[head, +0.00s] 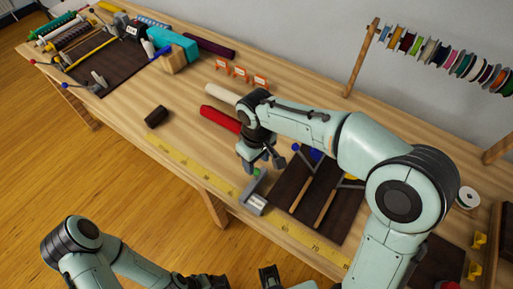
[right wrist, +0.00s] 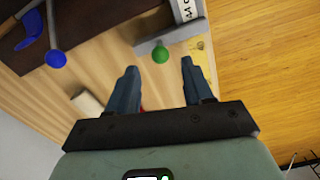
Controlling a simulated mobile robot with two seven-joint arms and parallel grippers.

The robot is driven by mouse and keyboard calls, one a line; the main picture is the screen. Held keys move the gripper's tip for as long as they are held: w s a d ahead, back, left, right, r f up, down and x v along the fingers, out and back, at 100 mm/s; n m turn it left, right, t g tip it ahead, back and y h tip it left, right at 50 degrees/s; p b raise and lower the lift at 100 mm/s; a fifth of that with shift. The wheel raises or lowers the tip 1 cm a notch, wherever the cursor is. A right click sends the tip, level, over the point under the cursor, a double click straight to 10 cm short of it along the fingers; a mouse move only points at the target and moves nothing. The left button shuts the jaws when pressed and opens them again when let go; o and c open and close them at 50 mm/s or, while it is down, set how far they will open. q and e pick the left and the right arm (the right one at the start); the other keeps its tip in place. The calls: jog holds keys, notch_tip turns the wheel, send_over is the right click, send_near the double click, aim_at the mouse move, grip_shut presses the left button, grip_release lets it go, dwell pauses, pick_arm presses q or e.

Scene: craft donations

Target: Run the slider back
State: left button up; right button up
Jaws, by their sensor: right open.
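A small grey slider device (head: 256,202) lies near the table's front edge, with a green knob (right wrist: 160,54) on it. In the right wrist view the knob stands in front of a grey bar (right wrist: 172,36), roughly between the fingertips. My right gripper (head: 263,163) is open and points down over the device. Its two fingers (right wrist: 158,68) are apart and hold nothing; I cannot tell whether either touches the knob. In the head view the gripper partly covers the area around the knob. My left arm is low at the bottom, its gripper cut by the frame edge.
A yellow measuring tape (head: 180,165) runs along the front edge. A dark mat (head: 290,190) with blue-knobbed tools lies right of the device. A red roll (head: 219,119) and a dark block (head: 156,116) lie to the left. A spool rack (head: 440,47) stands behind.

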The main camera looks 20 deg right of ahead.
notch_tip(320, 180, up, 5)
jog(key=shift+r+p, duration=0.2)
jog(key=shift+p, duration=0.1)
dwell(0.4)
